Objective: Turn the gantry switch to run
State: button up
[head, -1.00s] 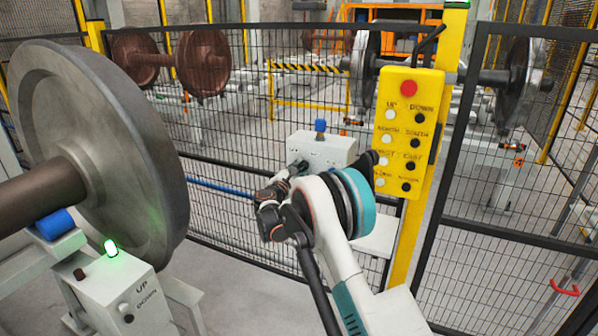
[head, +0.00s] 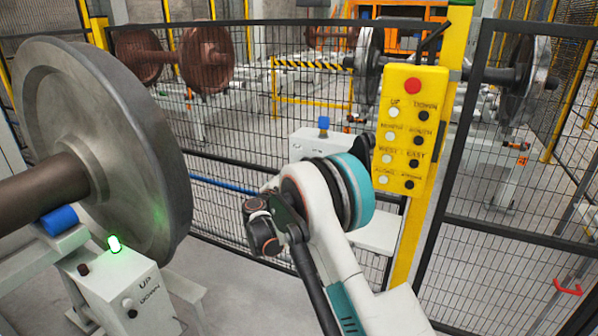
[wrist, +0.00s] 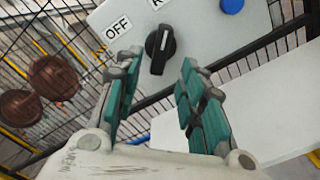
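The gantry switch (wrist: 160,49) is a black rotary knob on a light grey box face in the wrist view. Its white mark is at the upper end, aimed at the cut-off label starting with R (wrist: 157,3) rather than the OFF label (wrist: 117,26). My gripper (wrist: 160,64) is open, its teal-padded fingers on either side of the knob's lower part in the picture. I see gaps on both sides; depth to the knob is hard to tell. In the head view the switch box (head: 307,141) is partly hidden by my arm, which also hides the gripper and knob.
A blue button (wrist: 232,6) sits near the switch; it tops the box in the head view (head: 323,123). A yellow button pendant (head: 410,130) hangs right of my arm. Mesh fencing (head: 500,190) stands behind. A large wheelset (head: 100,130) and an UP/DOWN box (head: 125,295) are at left.

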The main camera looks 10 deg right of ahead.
jog(key=shift+v, duration=2.4)
jog(key=s+a+r+n+t+y, duration=0.1)
jog(key=s+r+n+t+y, duration=0.15)
jog(key=r+n, duration=0.7)
jog(key=s+a+r+n+t+y, duration=0.1)
jog(key=r+n+t+y, duration=0.25)
jog(key=r+n, duration=0.6)
jog(key=s+a+r+n+g+y, duration=0.25)
jog(key=s+r+n+y, duration=0.5)
jog(key=s+n, duration=0.4)
jog(key=s+d+f+n+g+h, duration=0.1)
jog(key=s+d+f+n+g, duration=0.2)
jog(key=s, duration=0.9)
jog(key=s+d+f+n+g+h, duration=0.1)
jog(key=s+d+f+n+g, duration=0.3)
jog(key=s+f+n, duration=0.6)
jog(key=s+d+f+n+g+h, duration=0.1)
jog(key=s+d+f+n+g, duration=0.3)
jog(key=s+n, duration=0.5)
jog(key=s+f, duration=0.2)
jog(key=s, duration=0.3)
jog(key=shift+s+d+f, duration=0.2)
jog(key=shift+s+d, duration=0.05)
